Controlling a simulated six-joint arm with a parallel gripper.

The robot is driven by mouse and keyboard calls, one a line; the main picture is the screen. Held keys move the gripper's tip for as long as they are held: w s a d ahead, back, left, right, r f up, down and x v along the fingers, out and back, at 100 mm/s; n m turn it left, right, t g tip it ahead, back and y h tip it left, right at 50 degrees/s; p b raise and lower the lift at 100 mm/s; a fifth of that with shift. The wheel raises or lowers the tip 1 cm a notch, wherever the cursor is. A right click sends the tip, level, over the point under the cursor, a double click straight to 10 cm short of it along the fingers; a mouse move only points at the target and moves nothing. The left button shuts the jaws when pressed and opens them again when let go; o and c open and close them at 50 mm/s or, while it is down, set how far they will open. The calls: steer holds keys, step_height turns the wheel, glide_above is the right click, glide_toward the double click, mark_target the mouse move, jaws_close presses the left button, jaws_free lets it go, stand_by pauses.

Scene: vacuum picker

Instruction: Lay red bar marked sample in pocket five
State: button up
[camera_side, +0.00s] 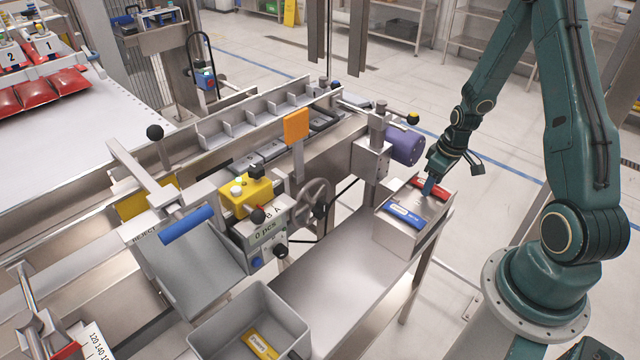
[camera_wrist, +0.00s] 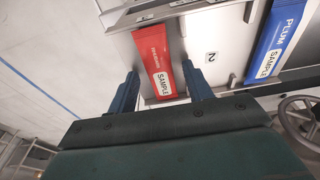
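The red bar marked sample (camera_side: 433,189) lies in a steel tray (camera_side: 428,234) at the right end of the bench. It also shows in the wrist view (camera_wrist: 154,52), with its white sample label toward me. My gripper (camera_side: 430,187) is over the tray at the red bar; in the wrist view its two blue fingers (camera_wrist: 160,84) are apart, one on each side of the bar's near end, with gaps showing.
A blue bar marked plum sample (camera_side: 405,217) lies in the same tray, beside a 2 mark. A grey bin (camera_side: 295,318) holds a yellow bar (camera_side: 260,344). A purple motor (camera_side: 405,145), handwheel (camera_side: 316,198) and orange plate (camera_side: 296,125) stand between tray and pockets.

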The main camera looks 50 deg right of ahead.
mark_target(440, 190)
steer(key=shift+r, duration=0.15)
step_height(440, 190, up, 13)
steer(key=s, duration=0.2)
steer(key=shift+r, duration=0.2)
stand_by(0.8)
stand_by(0.6)
steer(key=a+r, duration=0.7)
steer(key=s+a+r+t, duration=0.2)
steer(key=s+a+r, duration=0.3)
steer(key=a, duration=0.3)
steer(key=s+a+r+t, duration=0.1)
steer(key=s+a+r, duration=0.3)
steer(key=a, duration=0.4)
steer(key=shift+s+r+t, duration=0.4)
steer(key=shift+r, duration=0.5)
steer(key=shift+o, duration=0.5)
